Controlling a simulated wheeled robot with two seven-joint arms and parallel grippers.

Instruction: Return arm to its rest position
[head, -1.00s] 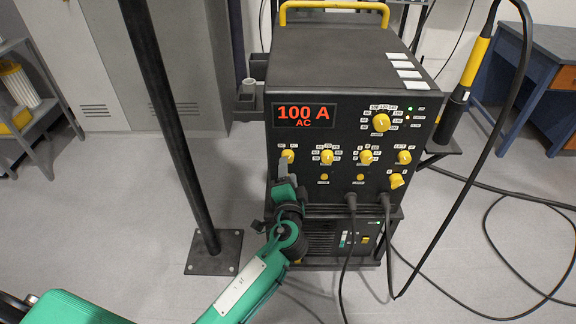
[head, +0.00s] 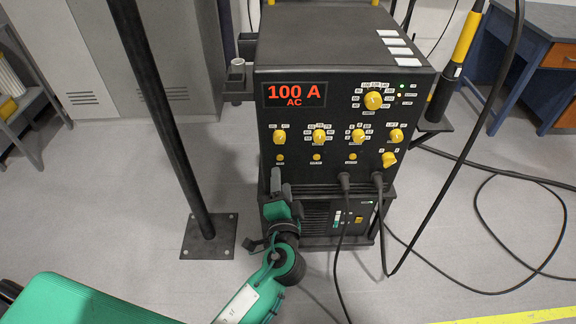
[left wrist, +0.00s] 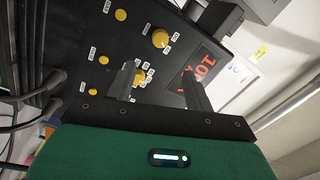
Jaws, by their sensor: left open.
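My left gripper (head: 281,186) is open and empty. It is in front of the lower front of the black welding machine (head: 340,52), below the left-hand yellow knob (head: 279,136), and its fingers are apart from that knob. In the left wrist view the two dark fingers (left wrist: 158,88) stand spread, with the knobbed panel (left wrist: 112,62) beyond them and nothing between them. The display (head: 294,94) reads 100 A AC. My right gripper is not in view.
A black post (head: 163,110) on a floor plate stands left of the machine. Cables (head: 343,240) hang from the machine's front and loop over the floor at right. A yellow-handled torch (head: 465,38) is at the machine's right side. A blue desk (head: 540,62) stands at back right.

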